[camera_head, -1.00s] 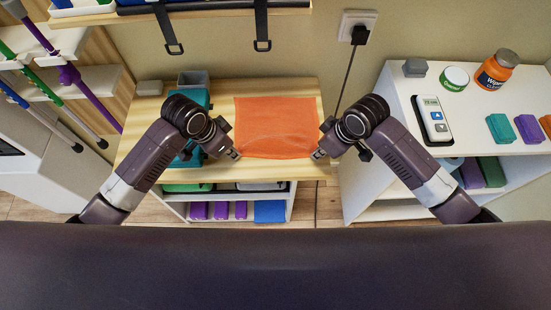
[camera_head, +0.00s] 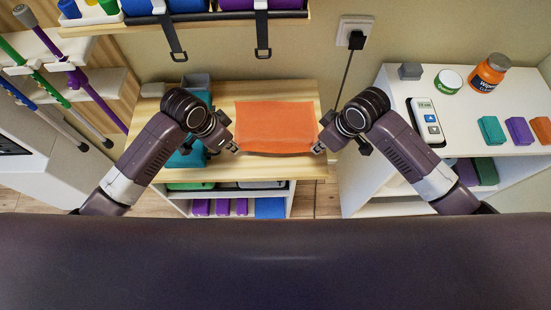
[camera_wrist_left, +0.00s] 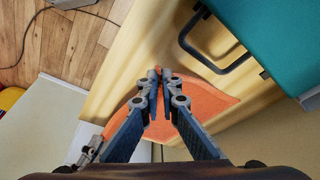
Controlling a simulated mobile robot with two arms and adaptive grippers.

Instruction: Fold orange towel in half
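The orange towel (camera_head: 275,125) lies on the wooden top of a low shelf unit in the head view, its near edge drawn between my two grippers. My left gripper (camera_head: 236,148) is at the towel's near left corner. In the left wrist view the fingers (camera_wrist_left: 160,76) are together, with a bit of orange cloth at their tips and the towel (camera_wrist_left: 207,103) beneath and beside them. My right gripper (camera_head: 319,148) is at the near right corner and looks shut on the cloth; its fingertips are small in view.
A teal case (camera_head: 190,150) with a dark handle stands on the wooden top (camera_head: 235,172), left of the towel, partly behind my left arm. A white shelf unit (camera_head: 400,85) on the right holds a device, jars and coloured blocks. Straps hang from the shelf above.

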